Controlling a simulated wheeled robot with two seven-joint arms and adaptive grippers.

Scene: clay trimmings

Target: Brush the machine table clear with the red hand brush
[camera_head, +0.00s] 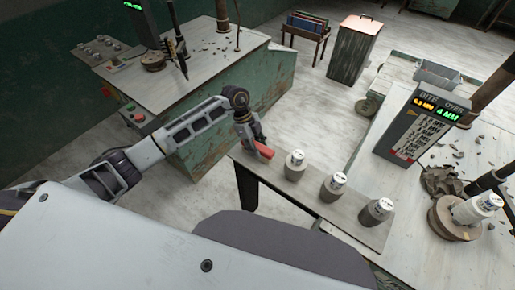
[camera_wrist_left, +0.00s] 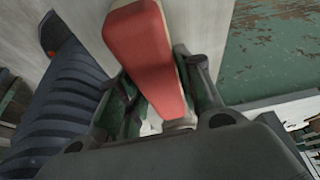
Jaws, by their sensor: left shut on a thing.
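The red hand brush (camera_head: 265,151) is at the far left end of a narrow grey side table. My left gripper (camera_head: 254,141) is shut on it from above. In the left wrist view the brush's red body (camera_wrist_left: 148,55) runs up between the fingers (camera_wrist_left: 163,106); its bristles are not visible. I cannot tell whether it touches the tabletop. Dark trimmings lie on two machine tables: one at the back left (camera_head: 180,82) and one at the right (camera_head: 385,150). My right gripper is not in view.
Three pale-topped grey spools (camera_head: 295,165) stand in a row along the side table (camera_head: 318,206). A display box (camera_head: 408,125), a crumpled dark cloth (camera_head: 440,182) and a large spool (camera_head: 475,208) stand on the right table. A metal bin (camera_head: 354,52) stands on the floor behind.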

